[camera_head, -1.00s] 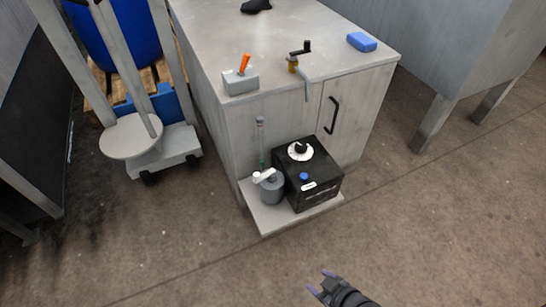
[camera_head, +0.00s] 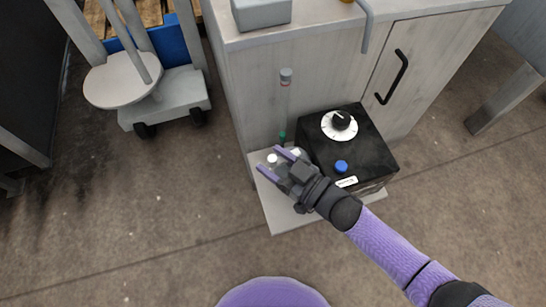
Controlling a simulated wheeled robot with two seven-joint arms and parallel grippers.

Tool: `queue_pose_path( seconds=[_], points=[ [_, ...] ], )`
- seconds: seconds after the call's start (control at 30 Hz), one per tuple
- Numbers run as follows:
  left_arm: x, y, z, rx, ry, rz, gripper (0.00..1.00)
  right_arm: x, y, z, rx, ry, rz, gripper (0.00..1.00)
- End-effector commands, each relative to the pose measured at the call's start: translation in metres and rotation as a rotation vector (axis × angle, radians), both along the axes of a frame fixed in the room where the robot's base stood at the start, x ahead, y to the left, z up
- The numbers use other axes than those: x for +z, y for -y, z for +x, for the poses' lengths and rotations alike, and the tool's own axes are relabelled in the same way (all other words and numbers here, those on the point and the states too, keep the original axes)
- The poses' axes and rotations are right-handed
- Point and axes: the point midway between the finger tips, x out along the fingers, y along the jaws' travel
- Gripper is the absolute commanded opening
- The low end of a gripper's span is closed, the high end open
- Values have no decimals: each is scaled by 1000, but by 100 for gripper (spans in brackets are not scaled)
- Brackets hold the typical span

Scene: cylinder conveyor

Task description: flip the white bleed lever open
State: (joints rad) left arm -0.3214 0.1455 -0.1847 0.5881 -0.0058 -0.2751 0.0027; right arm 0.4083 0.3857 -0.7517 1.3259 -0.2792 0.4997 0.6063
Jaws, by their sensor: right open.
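The white bleed lever (camera_head: 272,158) shows only as small white patches between and beside the fingers of my right gripper. My right gripper (camera_head: 269,160) is open, its two purple fingertips reaching over the lever from the right. I cannot tell whether they touch it. The grey cylinder under the lever is mostly hidden by the gripper. My left gripper is not in view.
A black box (camera_head: 374,150) with a white dial (camera_head: 328,124) and a blue button (camera_head: 341,166) stands just right of the gripper. A thin upright tube (camera_head: 285,100) rises behind the lever. All stand on a low shelf (camera_head: 279,218) against the cabinet (camera_head: 253,75).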

Motion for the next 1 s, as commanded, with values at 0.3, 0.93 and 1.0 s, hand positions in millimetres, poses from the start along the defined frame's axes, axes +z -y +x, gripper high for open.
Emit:
queue_pose_path(
  seconds=[0.3,0.93,1.0],
  points=[
    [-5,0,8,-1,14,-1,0,1,-6,5,-1,1,-1,62],
    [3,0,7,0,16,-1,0,4,-10,9,-108,-1,7,0],
    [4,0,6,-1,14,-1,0,3,-10,12,-168,-1,6,0]
  ],
)
